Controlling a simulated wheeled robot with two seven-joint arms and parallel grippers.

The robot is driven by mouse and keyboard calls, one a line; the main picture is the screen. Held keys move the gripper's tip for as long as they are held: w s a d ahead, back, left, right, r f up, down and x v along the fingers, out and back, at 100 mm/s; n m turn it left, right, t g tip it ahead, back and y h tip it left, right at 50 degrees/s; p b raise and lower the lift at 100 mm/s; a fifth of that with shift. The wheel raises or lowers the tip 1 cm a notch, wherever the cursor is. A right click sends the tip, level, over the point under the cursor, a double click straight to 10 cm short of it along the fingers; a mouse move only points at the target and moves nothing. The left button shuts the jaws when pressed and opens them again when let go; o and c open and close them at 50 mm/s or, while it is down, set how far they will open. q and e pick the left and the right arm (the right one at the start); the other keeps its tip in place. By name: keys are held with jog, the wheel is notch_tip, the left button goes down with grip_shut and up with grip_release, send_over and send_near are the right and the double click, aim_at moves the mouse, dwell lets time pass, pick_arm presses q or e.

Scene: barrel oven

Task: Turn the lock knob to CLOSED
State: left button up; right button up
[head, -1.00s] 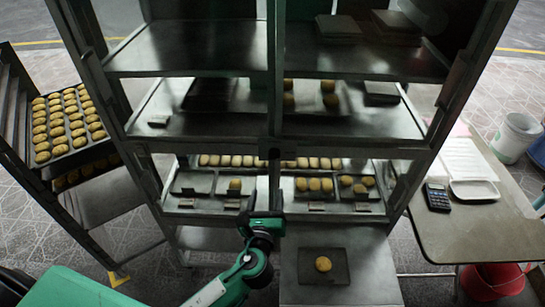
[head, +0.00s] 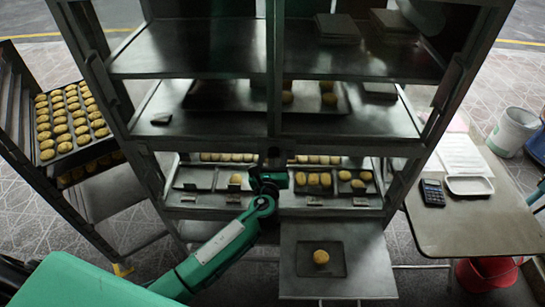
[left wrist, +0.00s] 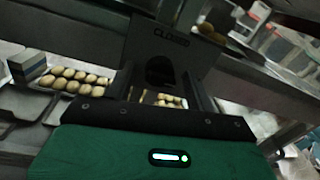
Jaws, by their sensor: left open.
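The lock plate (left wrist: 172,42) is a dark panel with the word CLOSED on it, in the upper middle of the left wrist view. A dark rounded shape, seemingly the lock knob (left wrist: 160,70), sits below the word, and its pointing direction is too dark to tell. My left gripper (left wrist: 160,88) is open, with its dark fingers on either side of that shape; I cannot tell if they touch it. In the head view my left gripper (head: 272,164) is in front of the rack's centre post and hides the knob. My right gripper is not in view.
A metal rack (head: 190,50) holds trays of buns. A pull-out shelf (head: 335,287) with one bun on a dark tray (head: 320,259) juts out right of my left arm. A bun cart (head: 70,120) stands left, a table (head: 470,230) with a calculator (head: 432,192) right.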

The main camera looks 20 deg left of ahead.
pick_arm(q)
jog(key=shift+c, duration=0.8)
jog(key=c, duration=0.8)
jog(key=shift+f+b, duration=0.1)
jog(key=shift+b, duration=0.2)
jog(key=shift+f+n+y+b, duration=0.1)
jog(key=shift+n+y+b, duration=0.2)
jog(key=shift+n+b, duration=2.65)
jog(key=shift+f+n+y+b, duration=0.15)
jog(key=shift+n+y+b, duration=0.15)
jog(key=shift+n+b, duration=2.65)
jog(key=shift+f+n+y+b, duration=0.1)
jog(key=shift+n+y+b, duration=0.2)
jog(key=shift+n+b, duration=2.65)
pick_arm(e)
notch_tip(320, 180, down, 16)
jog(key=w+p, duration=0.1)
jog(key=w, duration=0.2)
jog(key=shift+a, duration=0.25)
pick_arm(q)
jog(key=shift+n, duration=0.75)
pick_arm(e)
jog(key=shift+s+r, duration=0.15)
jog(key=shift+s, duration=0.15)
